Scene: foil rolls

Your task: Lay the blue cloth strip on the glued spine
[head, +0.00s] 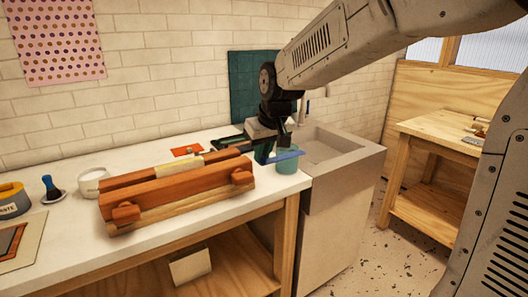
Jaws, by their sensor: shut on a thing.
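The blue cloth strip (284,157) is in the head view, at the right end of the worktop. My gripper (266,150) is shut on its left part and holds it beside a teal cup (288,167). The strip passes in front of the cup; I cannot tell if they touch. A wooden press (180,195) lies left of the gripper on the white worktop. A pale cream block (180,163), perhaps the glued spine, shows between its wooden bars, with no cloth on it.
A white pot (91,182), a small dark blue-topped item (51,189) and a yellow-rimmed tub (13,199) stand at left. An orange card (187,150) lies behind the press. A grey sink (333,150) adjoins the worktop (215,214) at right.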

